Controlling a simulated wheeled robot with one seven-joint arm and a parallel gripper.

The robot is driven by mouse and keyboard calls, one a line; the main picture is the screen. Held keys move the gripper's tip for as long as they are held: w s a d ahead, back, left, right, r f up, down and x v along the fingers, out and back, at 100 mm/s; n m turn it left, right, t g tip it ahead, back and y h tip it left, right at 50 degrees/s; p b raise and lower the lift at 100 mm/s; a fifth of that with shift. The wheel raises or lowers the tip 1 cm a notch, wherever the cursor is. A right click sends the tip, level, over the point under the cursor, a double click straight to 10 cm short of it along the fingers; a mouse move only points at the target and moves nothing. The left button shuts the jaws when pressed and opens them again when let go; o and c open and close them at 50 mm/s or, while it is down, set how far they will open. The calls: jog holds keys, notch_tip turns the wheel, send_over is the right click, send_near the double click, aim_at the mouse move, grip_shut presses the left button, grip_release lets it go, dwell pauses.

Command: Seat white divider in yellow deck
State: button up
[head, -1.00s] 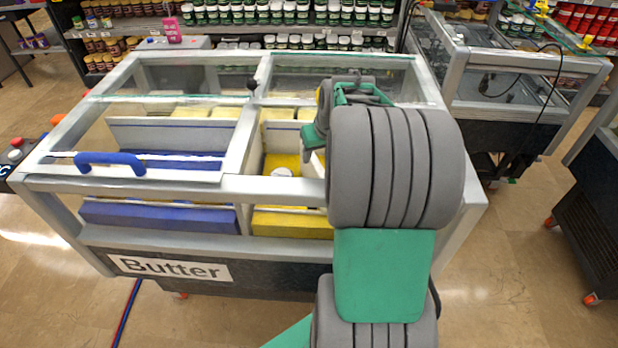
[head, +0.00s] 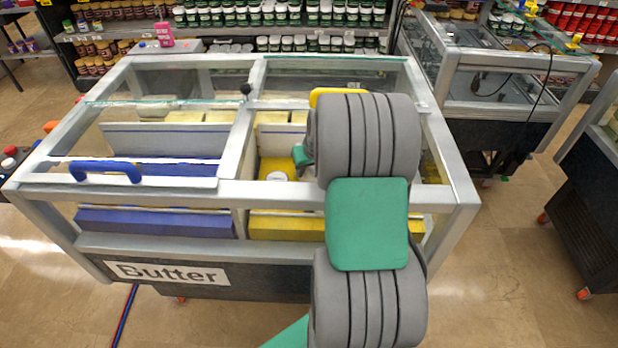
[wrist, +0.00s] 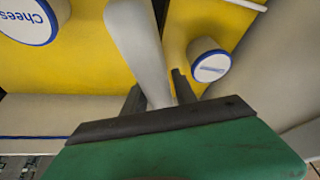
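The yellow deck (head: 272,167) is inside the right half of the butter case; it also shows in the wrist view (wrist: 75,65). The white divider (wrist: 138,45) stands between the dark fingers of my gripper (wrist: 160,92) in the wrist view, running away from them over the deck. The fingers appear closed on its near end. Its lower edge is hidden, so I cannot tell whether it touches the deck. In the head view my arm hides the divider and most of the gripper.
A white-lidded cheese tub (wrist: 30,18) is left of the divider and a smaller tub (wrist: 212,65) close on its right. The case frame (head: 330,192) surrounds the opening. A blue handle (head: 105,171) is on the left lid. Blue decks (head: 155,222) fill the left half.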

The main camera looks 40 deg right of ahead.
grip_shut()
jog(key=shift+r, duration=0.2)
dwell(0.5)
